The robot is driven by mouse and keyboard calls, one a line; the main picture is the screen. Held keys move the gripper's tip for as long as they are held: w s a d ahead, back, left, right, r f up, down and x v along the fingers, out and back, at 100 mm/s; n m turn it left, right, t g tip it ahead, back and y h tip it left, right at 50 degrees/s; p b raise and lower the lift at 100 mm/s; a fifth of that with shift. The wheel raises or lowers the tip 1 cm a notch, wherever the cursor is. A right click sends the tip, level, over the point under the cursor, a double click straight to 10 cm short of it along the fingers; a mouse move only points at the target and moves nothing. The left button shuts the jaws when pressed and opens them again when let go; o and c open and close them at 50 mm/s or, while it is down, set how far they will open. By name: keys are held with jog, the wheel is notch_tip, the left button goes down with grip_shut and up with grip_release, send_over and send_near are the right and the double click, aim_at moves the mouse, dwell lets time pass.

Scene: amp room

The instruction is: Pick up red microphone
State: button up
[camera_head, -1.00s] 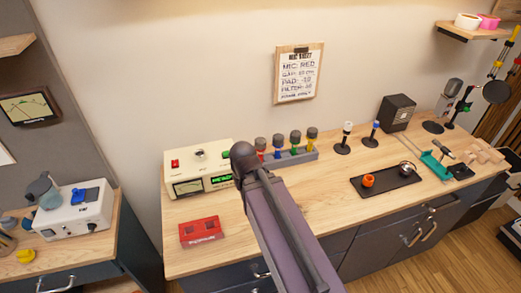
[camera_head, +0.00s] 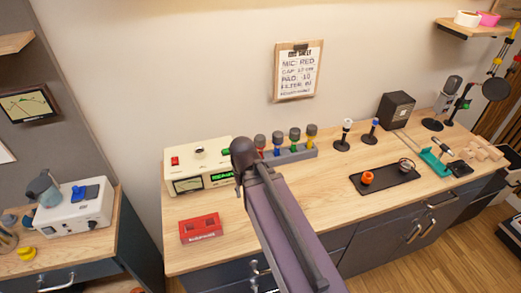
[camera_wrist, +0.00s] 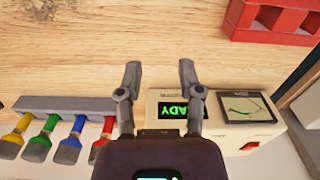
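The red microphone (camera_head: 260,142) stands at the left end of the grey rack in the head view, partly hidden behind my arm. In the wrist view the red microphone (camera_wrist: 106,127) is at the rack's right end, left of my gripper, its lower part hidden by the gripper body. My gripper (camera_wrist: 160,70) is open and empty, fingers apart, over the bench in front of the READY unit. In the head view my arm hides the fingers. Blue (camera_head: 278,139), green (camera_head: 295,136) and yellow (camera_head: 312,132) microphones stand in the same grey rack (camera_head: 297,154).
A cream READY unit (camera_head: 187,179) stands left of the rack. A red two-slot block (camera_head: 201,228) lies at the bench front left. Two stand microphones, a black tray (camera_head: 386,180) and a dark speaker (camera_head: 396,109) are to the right. Bare wood lies between.

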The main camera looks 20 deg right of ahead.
jog(key=o, duration=0.4)
jog(key=w+r+p, duration=0.1)
jog(key=w+d+r, duration=0.1)
jog(key=w, duration=0.1)
jog(key=shift+w+p, duration=0.1)
jog(key=shift+p, duration=0.25)
jog(key=shift+o, duration=0.2)
notch_tip(320, 180, up, 11)
jog(key=n+p, duration=0.4)
jog(key=p, duration=0.7)
send_over(260, 137)
jog(key=shift+d, duration=0.1)
jog(key=shift+f, duration=0.15)
notch_tip(260, 137, down, 8)
jog(key=b, duration=0.8)
jog(key=shift+f+b, duration=0.2)
jog(key=shift+b, duration=0.15)
jog(key=shift+f, duration=0.15)
notch_tip(260, 137, down, 5)
jog(key=b, duration=0.5)
